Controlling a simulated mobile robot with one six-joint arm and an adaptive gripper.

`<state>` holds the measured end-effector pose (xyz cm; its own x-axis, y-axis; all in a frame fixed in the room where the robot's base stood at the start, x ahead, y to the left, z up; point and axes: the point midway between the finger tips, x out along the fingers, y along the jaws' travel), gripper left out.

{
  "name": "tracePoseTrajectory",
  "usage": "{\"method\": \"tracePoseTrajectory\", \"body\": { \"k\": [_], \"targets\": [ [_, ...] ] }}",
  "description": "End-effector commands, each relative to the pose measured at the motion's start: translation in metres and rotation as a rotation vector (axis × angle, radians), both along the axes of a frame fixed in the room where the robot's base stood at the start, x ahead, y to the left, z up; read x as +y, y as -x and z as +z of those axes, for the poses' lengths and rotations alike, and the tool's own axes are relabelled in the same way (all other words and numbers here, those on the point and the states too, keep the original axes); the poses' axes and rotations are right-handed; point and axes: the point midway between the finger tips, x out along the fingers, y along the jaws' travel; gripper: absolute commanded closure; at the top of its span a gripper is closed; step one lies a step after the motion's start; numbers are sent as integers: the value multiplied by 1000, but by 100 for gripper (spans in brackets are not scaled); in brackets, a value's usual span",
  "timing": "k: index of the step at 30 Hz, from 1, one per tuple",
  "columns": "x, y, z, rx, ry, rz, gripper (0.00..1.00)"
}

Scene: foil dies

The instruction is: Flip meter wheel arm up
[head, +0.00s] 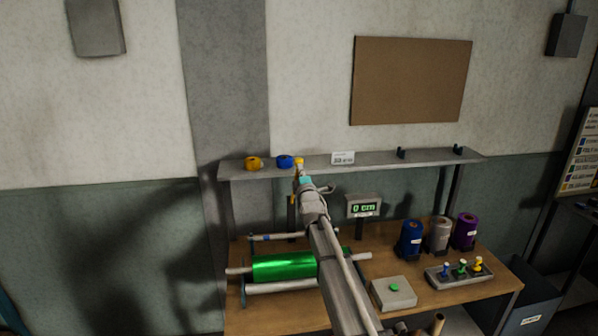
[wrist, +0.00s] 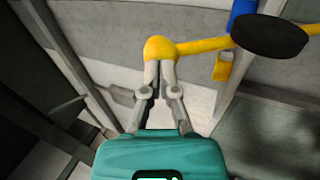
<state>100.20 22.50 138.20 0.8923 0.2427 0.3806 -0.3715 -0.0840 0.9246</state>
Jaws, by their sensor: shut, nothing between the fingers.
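The meter wheel arm (wrist: 203,45) is yellow, with a round yellow knob (wrist: 158,48) at its left end and a black wheel (wrist: 270,35) at the right in the wrist view. My gripper (wrist: 161,66) is shut and empty, its fingertips right at the knob; I cannot tell whether they touch it. In the head view my gripper (head: 301,178) is in front of the shelf, with a yellow piece (head: 298,160) showing just past it. The meter display (head: 365,208) reads 0 cm. My arm hides part of the bench and rollers.
A green foil roll (head: 275,268) lies on the wooden bench (head: 455,305). A button box (head: 394,291), a tray of coloured-handled tools (head: 459,272) and blue, grey and purple rolls (head: 438,234) stand at the right. The shelf (head: 375,161) crosses behind my gripper and carries yellow and blue tape rolls (head: 254,163).

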Motion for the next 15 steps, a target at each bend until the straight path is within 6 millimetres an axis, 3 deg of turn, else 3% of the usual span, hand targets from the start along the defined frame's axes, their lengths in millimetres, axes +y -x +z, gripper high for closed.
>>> {"method": "tracePoseTrajectory", "body": {
  "k": [15],
  "targets": [
    [-2,-67,48,9,2,-17,100]
  ]
}}
